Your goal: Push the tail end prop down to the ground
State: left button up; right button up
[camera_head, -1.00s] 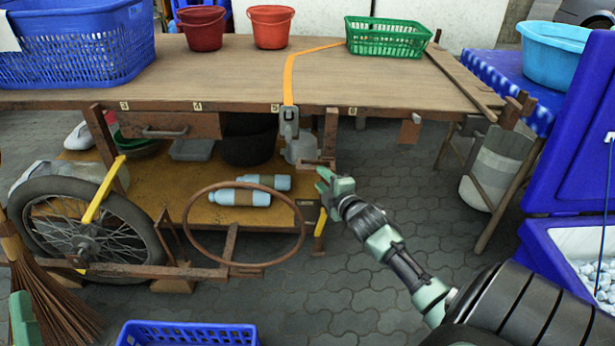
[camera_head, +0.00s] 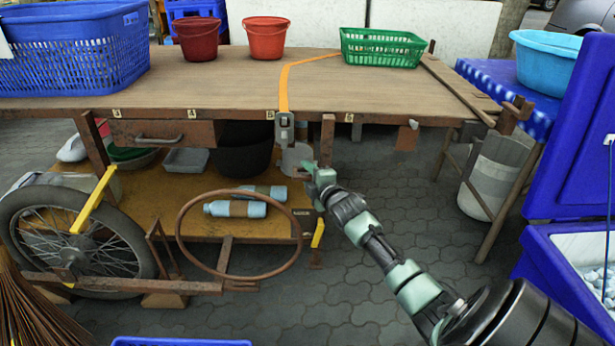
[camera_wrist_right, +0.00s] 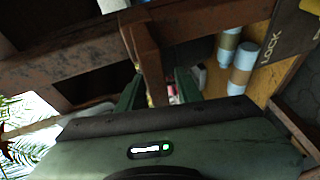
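A rusty brown bar (camera_head: 327,140), which looks like the prop, hangs down under the right part of the wooden tabletop. Its lower part is hidden behind my right gripper (camera_head: 314,176). In the right wrist view the bar (camera_wrist_right: 148,62) runs down between the two green fingers of my right gripper (camera_wrist_right: 158,90). The fingers are apart, with a gap visible on the bar's right side. Whether either finger touches the bar is unclear. My left gripper is not in view.
Blue bottles (camera_head: 235,209) lie on the lower shelf. A spoked wheel (camera_head: 75,242) is at the left. Paved ground (camera_head: 400,215) is open below right.

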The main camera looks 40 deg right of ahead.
dwell(0.3)
grip_shut()
jog(key=shift+f, duration=0.1)
dwell(1.2)
